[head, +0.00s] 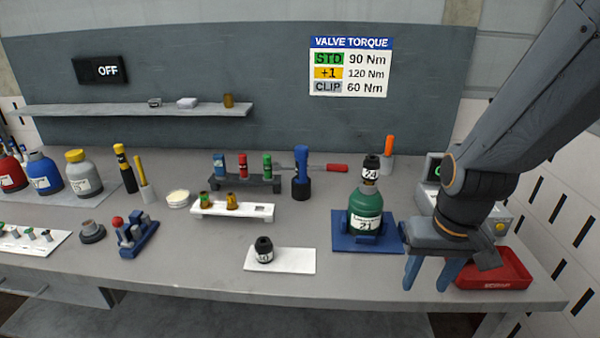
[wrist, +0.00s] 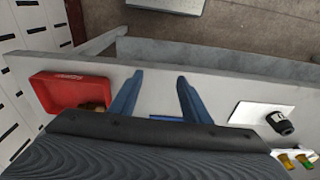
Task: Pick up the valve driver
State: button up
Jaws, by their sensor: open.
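The tool that looks like the valve driver (head: 302,168) stands upright at the middle of the bench, with a blue body and a dark base. It does not show in the wrist view. My gripper (head: 427,284) is open and empty at the bench's front right, well to the right of that tool and nearer the front edge. Its two blue fingers also show in the wrist view (wrist: 160,77), spread apart with nothing between the tips.
A green cylinder (head: 365,212) stands in a blue cradle (head: 345,243) left of my gripper. A red tray (head: 515,272) is close on its right. A white mat (head: 295,262) holds a black cap (head: 264,250). A dark rack (head: 230,183) and a red-handled screwdriver (head: 337,168) flank the blue tool.

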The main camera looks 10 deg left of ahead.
aim_at(301, 151)
jog(key=u, duration=0.5)
jog(key=k, duration=0.6)
jog(key=u, duration=0.4)
jog(key=i, duration=1.5)
jog(key=z, duration=0.45)
